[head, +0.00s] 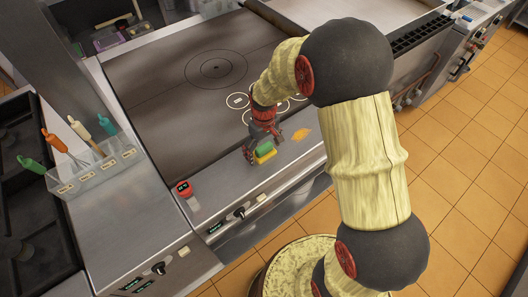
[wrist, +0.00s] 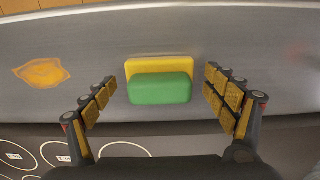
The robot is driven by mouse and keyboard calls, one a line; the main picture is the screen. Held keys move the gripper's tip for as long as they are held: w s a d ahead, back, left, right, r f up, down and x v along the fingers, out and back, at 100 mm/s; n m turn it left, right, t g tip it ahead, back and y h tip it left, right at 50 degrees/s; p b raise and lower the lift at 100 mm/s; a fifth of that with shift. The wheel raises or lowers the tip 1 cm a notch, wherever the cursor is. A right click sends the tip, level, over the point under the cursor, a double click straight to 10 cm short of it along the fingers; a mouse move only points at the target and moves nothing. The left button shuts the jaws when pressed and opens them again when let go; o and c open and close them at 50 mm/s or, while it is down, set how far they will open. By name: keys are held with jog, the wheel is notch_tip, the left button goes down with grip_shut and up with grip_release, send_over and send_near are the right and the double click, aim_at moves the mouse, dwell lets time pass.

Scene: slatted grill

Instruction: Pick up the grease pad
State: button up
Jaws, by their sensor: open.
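The grease pad is likely the block with a green body and a yellow layer (wrist: 160,88), lying on the steel front ledge of the griddle. It also shows in the head view (head: 264,151), at my gripper's fingers. My gripper (wrist: 165,95) is open in the wrist view, with one finger to the left of the pad and one to the right. There is a gap on each side, and neither finger appears to touch it. In the head view my gripper (head: 258,150) is low over the ledge, and the fingers partly hide the pad.
An orange stain (head: 300,134) lies on the ledge right of the pad; it also shows in the wrist view (wrist: 42,72). A red-capped shaker (head: 187,194) stands to the left. A clear bin with colored-handled tools (head: 95,165) is further left. The dark griddle plate (head: 165,95) lies behind.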

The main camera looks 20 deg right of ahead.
aim_at(264, 146)
jog(key=shift+c, duration=1.2)
jog(key=c, duration=1)
jog(key=shift+r, duration=0.55)
notch_tip(264, 146, up, 2)
jog(key=shift+w+r+p, duration=0.1)
jog(key=shift+p, duration=0.35)
jog(key=shift+s+d+r+p, duration=0.4)
jog(key=shift+s+r, duration=1.25)
jog(key=shift+s, duration=0.7)
jog(key=shift+s+d+r+p, duration=0.3)
jog(key=shift+s+r, duration=1.3)
jog(key=shift+s, duration=0.75)
jog(key=shift+s+d+r+p, duration=0.3)
jog(key=shift+s+r+p, duration=0.15)
jog(key=shift+s+r, duration=1.55)
